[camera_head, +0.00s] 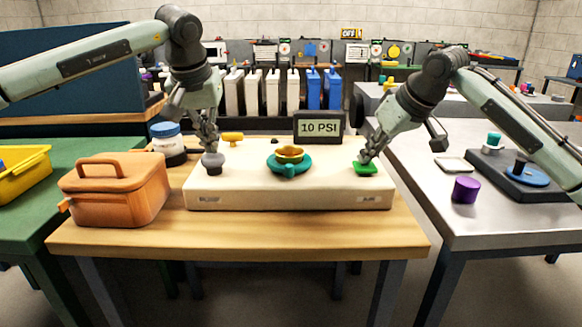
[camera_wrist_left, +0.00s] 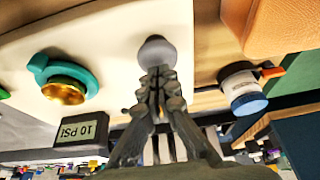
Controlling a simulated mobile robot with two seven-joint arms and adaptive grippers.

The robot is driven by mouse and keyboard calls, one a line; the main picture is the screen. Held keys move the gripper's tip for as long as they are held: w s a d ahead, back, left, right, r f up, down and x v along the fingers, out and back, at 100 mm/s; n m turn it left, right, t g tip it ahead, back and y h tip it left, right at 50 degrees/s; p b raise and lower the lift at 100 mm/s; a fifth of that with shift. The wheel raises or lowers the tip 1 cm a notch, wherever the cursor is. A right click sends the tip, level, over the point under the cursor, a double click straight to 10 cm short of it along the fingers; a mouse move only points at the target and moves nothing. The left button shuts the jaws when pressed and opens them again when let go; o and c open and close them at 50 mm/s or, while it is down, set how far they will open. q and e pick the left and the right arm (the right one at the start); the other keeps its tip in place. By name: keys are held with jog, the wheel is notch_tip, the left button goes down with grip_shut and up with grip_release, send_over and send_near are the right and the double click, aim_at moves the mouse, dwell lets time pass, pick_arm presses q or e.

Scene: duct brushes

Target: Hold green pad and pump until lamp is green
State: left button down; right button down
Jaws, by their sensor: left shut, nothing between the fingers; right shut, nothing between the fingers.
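A cream box (camera_head: 290,199) stands on the wooden table. A green pad (camera_head: 365,168) is at its right end, with my right gripper (camera_head: 364,158) shut and its tips at the pad, seemingly touching it. A grey knob (camera_head: 213,163) is at the left end. My left gripper (camera_head: 210,150) is shut just above the knob; in the left wrist view its fingertips meet the knob (camera_wrist_left: 157,52), and I cannot tell contact for certain. A display (camera_head: 319,127) reads 10 PSI. A teal ring with a brass top (camera_head: 289,161) sits mid-box. I see no clearly lit green lamp.
An orange-brown lidded case (camera_head: 115,189) stands left of the box, with a blue-lidded jar (camera_head: 168,143) behind it. A small yellow piece (camera_head: 232,138) lies behind the box. A purple cup (camera_head: 466,190) stands on the right metal table.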

pick_arm(q)
jog(key=shift+f, duration=0.1)
dwell(0.4)
jog(key=shift+f, duration=1.05)
jog(key=shift+r, duration=1.2)
notch_tip(320, 180, up, 7)
